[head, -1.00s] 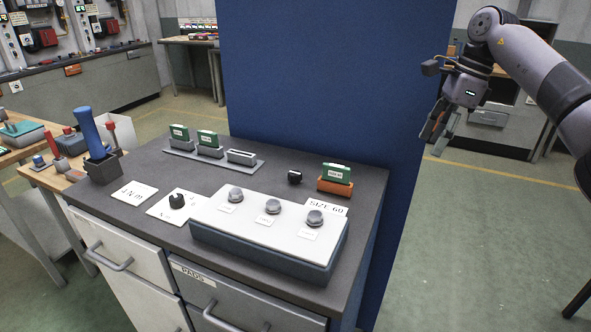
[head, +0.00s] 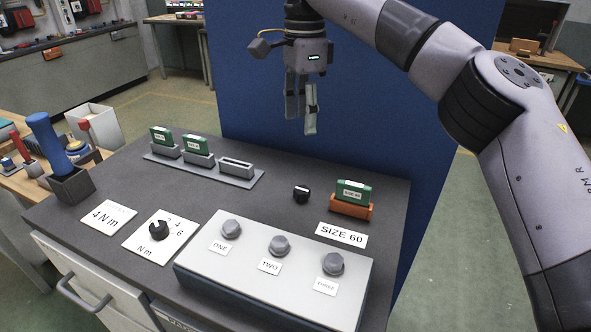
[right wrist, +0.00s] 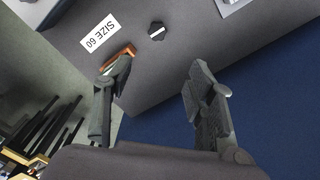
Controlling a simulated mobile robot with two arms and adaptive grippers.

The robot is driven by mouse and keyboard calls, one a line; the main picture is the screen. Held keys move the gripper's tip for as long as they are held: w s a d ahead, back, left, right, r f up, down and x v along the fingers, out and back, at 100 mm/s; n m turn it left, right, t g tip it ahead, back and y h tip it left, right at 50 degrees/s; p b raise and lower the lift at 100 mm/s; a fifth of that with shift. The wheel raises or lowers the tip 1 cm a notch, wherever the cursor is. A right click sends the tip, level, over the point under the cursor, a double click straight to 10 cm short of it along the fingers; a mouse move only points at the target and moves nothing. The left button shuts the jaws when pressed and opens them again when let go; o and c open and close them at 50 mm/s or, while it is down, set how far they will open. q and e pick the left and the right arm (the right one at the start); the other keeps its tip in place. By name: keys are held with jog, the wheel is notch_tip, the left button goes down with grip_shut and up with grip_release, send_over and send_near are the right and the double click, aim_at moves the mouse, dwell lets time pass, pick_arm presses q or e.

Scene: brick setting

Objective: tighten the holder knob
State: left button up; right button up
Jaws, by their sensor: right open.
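The small black holder knob (head: 301,193) stands on the dark grey cabinet top, left of the orange holder (head: 350,208). A green block (head: 353,190) sits upright in that holder. My right gripper (head: 301,122) points down, high above the back part of the top, open and empty. In the right wrist view the knob (right wrist: 157,30) lies beyond the gap between the open fingers (right wrist: 160,68), apart from them. The orange holder (right wrist: 118,57) is partly hidden there by a finger. My left gripper is not in view.
A white panel with several grey hexagonal knobs (head: 280,245) stands in front. A black dial (head: 158,230) sits on an Nm card at left. A grey rack (head: 237,168) holds green blocks. A blue-handled tool (head: 48,140) stands in a dark box. A blue wall rises behind.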

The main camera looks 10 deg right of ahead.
send_over(301, 190)
notch_tip(301, 190, down, 5)
notch_tip(301, 190, down, 11)
jog(key=shift+w+r+p, duration=0.1)
jog(key=shift+p, duration=0.5)
jog(key=shift+d+f, duration=0.1)
jog(key=shift+f, duration=0.2)
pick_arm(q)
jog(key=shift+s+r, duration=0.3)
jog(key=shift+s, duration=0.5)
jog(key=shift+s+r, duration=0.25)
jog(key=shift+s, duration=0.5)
pick_arm(e)
jog(key=shift+f, duration=0.15)
jog(key=c, duration=1.1)
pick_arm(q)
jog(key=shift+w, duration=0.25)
pick_arm(e)
jog(key=shift+c, duration=0.2)
